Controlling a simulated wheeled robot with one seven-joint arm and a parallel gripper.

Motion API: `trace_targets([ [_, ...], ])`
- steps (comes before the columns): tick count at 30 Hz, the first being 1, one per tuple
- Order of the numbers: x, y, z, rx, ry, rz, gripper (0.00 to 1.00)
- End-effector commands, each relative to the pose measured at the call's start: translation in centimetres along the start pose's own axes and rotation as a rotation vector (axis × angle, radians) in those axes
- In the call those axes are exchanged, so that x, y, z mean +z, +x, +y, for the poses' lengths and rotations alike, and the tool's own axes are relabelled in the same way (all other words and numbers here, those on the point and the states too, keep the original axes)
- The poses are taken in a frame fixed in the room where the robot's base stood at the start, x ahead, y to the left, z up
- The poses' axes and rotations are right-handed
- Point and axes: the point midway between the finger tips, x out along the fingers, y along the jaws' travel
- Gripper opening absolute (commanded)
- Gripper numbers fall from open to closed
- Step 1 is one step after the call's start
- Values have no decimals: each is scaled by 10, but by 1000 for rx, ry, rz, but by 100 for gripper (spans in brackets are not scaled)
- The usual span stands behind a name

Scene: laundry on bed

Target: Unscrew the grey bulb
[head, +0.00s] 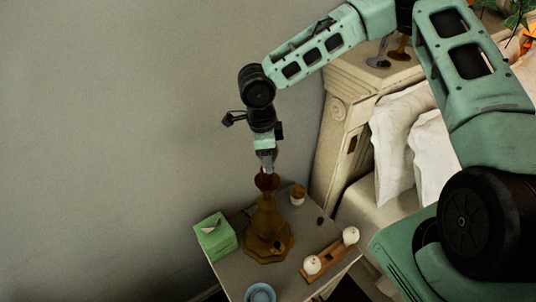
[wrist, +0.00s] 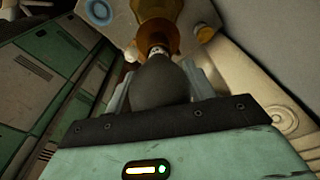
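The grey bulb (wrist: 160,82) sits between the two fingers of my gripper (wrist: 160,88) in the wrist view, with a finger along each side and seemingly touching it. Its narrow neck meets the socket (wrist: 157,40) of the lamp. In the head view, my gripper (head: 266,160) points down at the top of the brown lamp (head: 268,226), which stands upright on the bedside table. The bulb is mostly hidden by the fingers there. Whether its thread is still engaged cannot be told.
A wooden holder (head: 331,258) with two white bulbs (head: 312,265) (head: 350,236) lies at the table's right. A green tissue box (head: 215,237) is left of the lamp, a blue bowl (head: 260,293) in front, a small cup (head: 298,195) behind. The bed (head: 395,135) is to the right.

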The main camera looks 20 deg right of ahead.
Motion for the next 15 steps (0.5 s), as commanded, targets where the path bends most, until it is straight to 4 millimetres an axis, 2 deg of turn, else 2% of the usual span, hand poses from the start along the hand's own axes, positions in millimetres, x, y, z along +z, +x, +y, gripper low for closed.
trace_targets([
  [9,0,0,0,1,9,1,67],
  [15,0,-1,0,24,225,1,67],
])
